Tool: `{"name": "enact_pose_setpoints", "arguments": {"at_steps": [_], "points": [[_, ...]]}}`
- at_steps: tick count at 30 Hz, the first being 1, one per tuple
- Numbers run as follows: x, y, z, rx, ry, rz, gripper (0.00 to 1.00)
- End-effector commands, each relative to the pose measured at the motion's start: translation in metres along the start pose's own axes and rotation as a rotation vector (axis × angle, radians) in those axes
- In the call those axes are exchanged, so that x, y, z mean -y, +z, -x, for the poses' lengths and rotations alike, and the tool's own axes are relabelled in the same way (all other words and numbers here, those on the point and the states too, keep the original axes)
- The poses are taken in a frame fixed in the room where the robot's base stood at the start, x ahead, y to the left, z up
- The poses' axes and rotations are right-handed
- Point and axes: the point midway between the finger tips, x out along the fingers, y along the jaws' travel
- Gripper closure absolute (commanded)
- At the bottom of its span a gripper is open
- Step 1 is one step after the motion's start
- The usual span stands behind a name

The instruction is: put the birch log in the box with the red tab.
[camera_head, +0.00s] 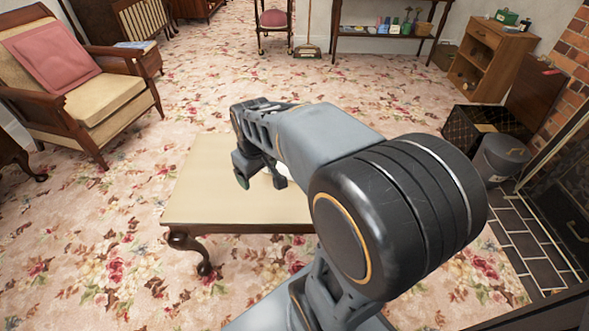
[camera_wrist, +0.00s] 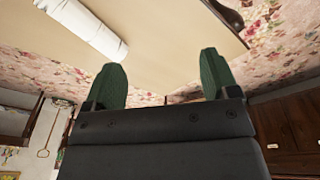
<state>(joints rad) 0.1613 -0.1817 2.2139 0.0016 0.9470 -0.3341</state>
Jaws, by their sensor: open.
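The birch log (camera_wrist: 88,27) is a whitish cylinder lying on the pale top of a low table, at the upper left of the wrist view. In the head view my arm hides most of it. My gripper (camera_wrist: 163,78) is open, with its two green fingers apart and nothing between them. In the head view my gripper (camera_head: 260,181) is over the low table (camera_head: 205,190). The log is off to one side of the fingers, not between them. I cannot clearly make out a box with a red tab.
A dark open box (camera_head: 462,131) and a grey bucket (camera_head: 500,158) stand by the brick hearth at the right. A wooden cabinet (camera_head: 487,60) is behind them. An armchair (camera_head: 75,75) is at the left. The flowered carpet around the table is mostly clear.

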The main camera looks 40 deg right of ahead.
Motion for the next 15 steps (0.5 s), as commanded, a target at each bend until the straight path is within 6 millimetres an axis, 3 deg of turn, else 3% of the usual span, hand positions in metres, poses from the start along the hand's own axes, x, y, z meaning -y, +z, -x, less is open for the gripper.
{"name": "enact_pose_setpoints", "arguments": {"at_steps": [3,6,12,15], "points": [[-0.051,-0.031,-0.019,0.053,-0.009,0.090,0.08],[-0.092,-0.048,-0.037,0.086,-0.023,0.167,0.03],[-0.159,-0.059,-0.074,0.126,-0.056,0.286,0.03],[-0.179,-0.059,-0.087,0.136,-0.068,0.323,0.03]]}}
